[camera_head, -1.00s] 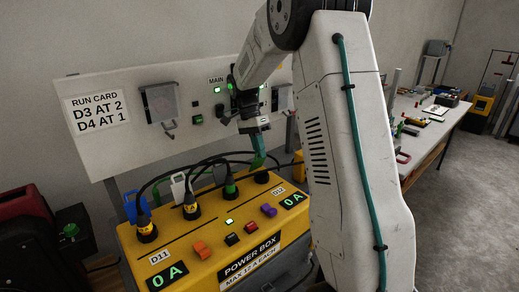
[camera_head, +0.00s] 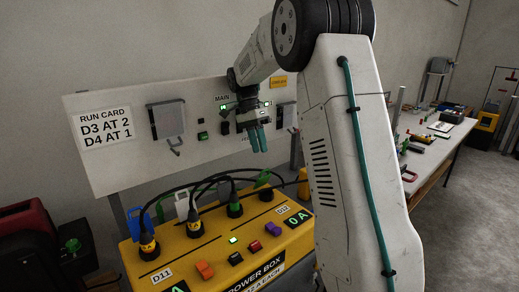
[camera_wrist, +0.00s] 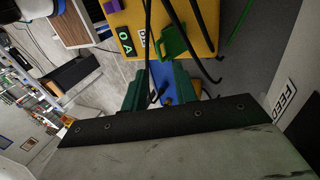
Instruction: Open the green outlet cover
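The green outlet cover (camera_head: 263,179) is at the right end of the outlet row on the yellow power box (camera_head: 215,235). It looks tilted up from the box top; I cannot tell how far open it is. In the wrist view the green cover (camera_wrist: 173,40) shows a handle-like loop, just beyond the fingertips. My gripper (camera_head: 258,141) is above and slightly behind the cover, in front of the white panel. Its two teal fingers point down and are apart, with no object held. In the wrist view my gripper (camera_wrist: 160,80) shows a gap between the fingers, clear of the cover.
Black cables arch over the box to plugs, near a blue cover (camera_head: 139,217) and a white one (camera_head: 182,205). Orange (camera_head: 204,269) and purple (camera_head: 273,229) knobs stand on its front. The white panel (camera_head: 125,165) is behind. A workbench (camera_head: 445,150) is at right.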

